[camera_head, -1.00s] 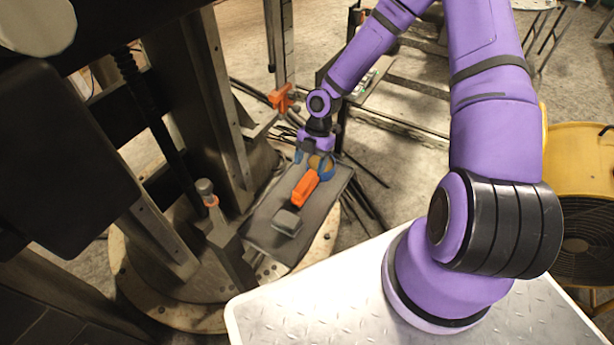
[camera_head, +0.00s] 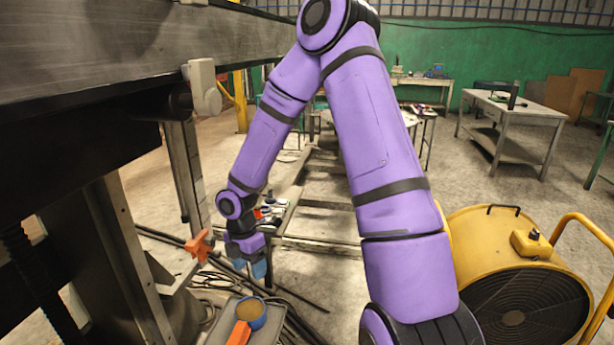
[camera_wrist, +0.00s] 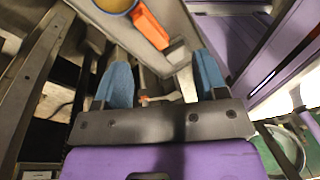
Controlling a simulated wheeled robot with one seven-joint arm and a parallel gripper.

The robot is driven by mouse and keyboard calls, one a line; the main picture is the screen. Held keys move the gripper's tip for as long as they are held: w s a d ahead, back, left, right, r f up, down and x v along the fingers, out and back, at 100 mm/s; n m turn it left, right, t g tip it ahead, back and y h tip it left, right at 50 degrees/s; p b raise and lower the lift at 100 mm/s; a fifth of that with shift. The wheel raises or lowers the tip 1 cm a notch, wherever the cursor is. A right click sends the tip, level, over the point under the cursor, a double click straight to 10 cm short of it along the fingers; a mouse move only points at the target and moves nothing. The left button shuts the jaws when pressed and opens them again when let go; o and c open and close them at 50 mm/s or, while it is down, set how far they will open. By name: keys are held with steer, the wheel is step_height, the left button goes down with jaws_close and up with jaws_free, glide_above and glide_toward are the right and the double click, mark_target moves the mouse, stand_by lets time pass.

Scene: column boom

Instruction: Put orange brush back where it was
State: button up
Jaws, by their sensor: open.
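The brush is apart from my fingers. My gripper (camera_head: 258,268) is open and empty, pointing down above and beyond the tray. Its two blue fingertips (camera_wrist: 165,82) stand wide apart in the wrist view, with nothing between them.
The blue tin (camera_head: 252,313) with tan contents stands on the tray beside the brush. An orange clamp (camera_head: 199,246) sits on the metal column left of my gripper. Dark rods and cables lie on the floor around the tray. A yellow fan (camera_head: 520,290) stands right.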

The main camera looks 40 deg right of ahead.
steer(key=s+r+m+t+h, duration=0.15)
steer(key=s+r+m, duration=0.35)
steer(key=r, duration=0.6)
steer(key=s+r+m+t+h, duration=0.1)
steer(key=s+r+m+t, duration=0.15)
steer(key=r+m, duration=0.6)
steer(key=s+r+m+t+y, duration=0.2)
steer(key=s+r+m, duration=0.5)
steer(key=s+r, duration=0.6)
steer(key=shift+s+a+r+t, duration=0.4)
steer(key=shift+s+t, duration=0.2)
steer(key=shift+s, duration=0.55)
